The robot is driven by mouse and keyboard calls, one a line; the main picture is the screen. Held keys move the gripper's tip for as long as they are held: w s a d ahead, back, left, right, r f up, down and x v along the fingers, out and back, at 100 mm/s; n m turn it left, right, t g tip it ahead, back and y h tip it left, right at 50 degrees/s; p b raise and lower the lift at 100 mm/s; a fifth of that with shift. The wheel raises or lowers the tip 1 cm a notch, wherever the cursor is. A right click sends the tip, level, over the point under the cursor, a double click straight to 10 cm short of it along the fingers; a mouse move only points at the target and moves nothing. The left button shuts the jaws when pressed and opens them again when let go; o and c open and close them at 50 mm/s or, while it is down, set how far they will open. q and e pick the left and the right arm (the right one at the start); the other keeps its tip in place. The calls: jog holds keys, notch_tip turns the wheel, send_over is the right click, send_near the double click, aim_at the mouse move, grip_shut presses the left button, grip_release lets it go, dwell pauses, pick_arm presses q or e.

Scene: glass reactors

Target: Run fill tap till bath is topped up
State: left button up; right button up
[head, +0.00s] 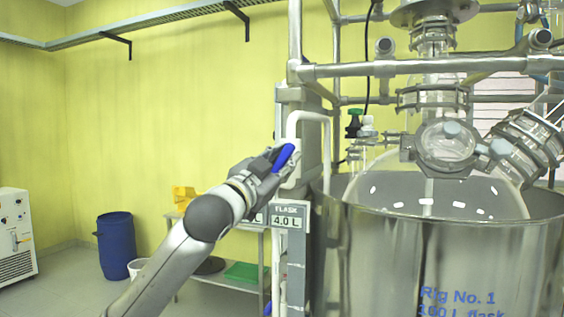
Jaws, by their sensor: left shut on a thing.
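The fill tap's blue lever handle (284,158) sits on the panel left of the bath, tilted up to the right. My left gripper (278,160) is at the lever and shut on it; its fingers are partly hidden. A white bent pipe (309,113) rises beside the tap and turns down toward the bath's rim. The bath (390,262) is a large steel tub marked "Rig No. 1" at the right, with a round glass flask (440,190) inside. The water level in the bath cannot be made out. My right gripper is out of view.
A display (287,221) reading "FLASK 4.0 L" is below the tap. Metal frame tubes (400,68) and glassware stand above the bath.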

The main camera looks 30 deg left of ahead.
pick_arm(q)
jog(key=o, duration=0.9)
jog(key=shift+v, duration=6)
